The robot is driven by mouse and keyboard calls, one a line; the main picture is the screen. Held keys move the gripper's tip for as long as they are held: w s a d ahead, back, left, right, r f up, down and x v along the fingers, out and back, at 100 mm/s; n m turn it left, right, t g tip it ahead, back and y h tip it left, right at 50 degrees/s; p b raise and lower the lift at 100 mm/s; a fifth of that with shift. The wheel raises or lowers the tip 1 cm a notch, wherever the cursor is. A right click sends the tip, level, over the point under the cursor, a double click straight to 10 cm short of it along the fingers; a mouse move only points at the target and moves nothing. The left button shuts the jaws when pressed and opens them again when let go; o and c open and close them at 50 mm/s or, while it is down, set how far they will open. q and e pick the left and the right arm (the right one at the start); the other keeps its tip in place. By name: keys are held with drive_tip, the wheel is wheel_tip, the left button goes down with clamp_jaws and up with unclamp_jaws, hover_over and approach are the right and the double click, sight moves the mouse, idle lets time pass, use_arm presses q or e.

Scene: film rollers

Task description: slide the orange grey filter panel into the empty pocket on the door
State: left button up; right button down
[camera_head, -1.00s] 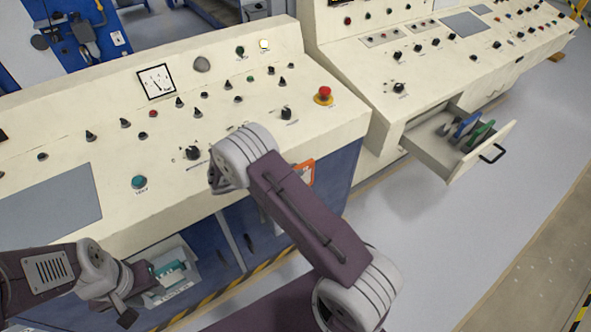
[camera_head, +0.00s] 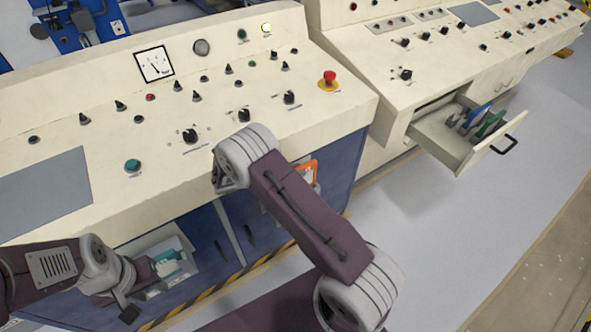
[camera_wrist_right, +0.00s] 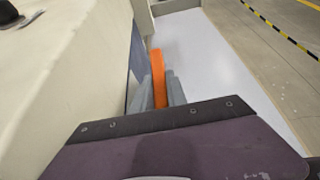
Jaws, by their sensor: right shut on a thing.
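The orange panel (camera_head: 306,173) shows behind my right forearm in the head view, in front of the console's blue lower side. In the right wrist view the orange panel (camera_wrist_right: 157,76) stands edge-on between the two grey fingers of my right gripper (camera_wrist_right: 159,92), which is shut on it. In the head view the forearm hides that gripper. My left gripper (camera_head: 150,272) is at the lower left, beside an open compartment (camera_head: 190,262) with a teal and white thing (camera_head: 168,258); its fingers are not clear. I cannot make out the empty pocket.
A cream control console (camera_head: 240,110) with knobs and a red button (camera_head: 328,80) spans the view close to my arms. On the right, an open drawer (camera_head: 465,150) holds blue and green things (camera_head: 490,122). The grey floor (camera_head: 420,230) at right is clear.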

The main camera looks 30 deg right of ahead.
wheel_tip(320, 180, down, 4)
drive_tip(key=b, duration=0.2)
drive_tip(key=shift+r+b, duration=0.1)
drive_tip(key=shift+b, duration=0.25)
drive_tip(key=shift+f+b, duration=0.95)
drive_tip(key=shift+f, duration=0.65)
drive_tip(key=shift+f+b, duration=0.55)
drive_tip(key=shift+f, duration=0.25)
drive_tip(key=c, duration=1.3)
unclamp_jaws()
drive_tip(key=shift+o, duration=0.2)
drive_tip(key=p+v, duration=0.1)
drive_tip(key=v, duration=0.8)
drive_tip(key=shift+s, duration=0.1)
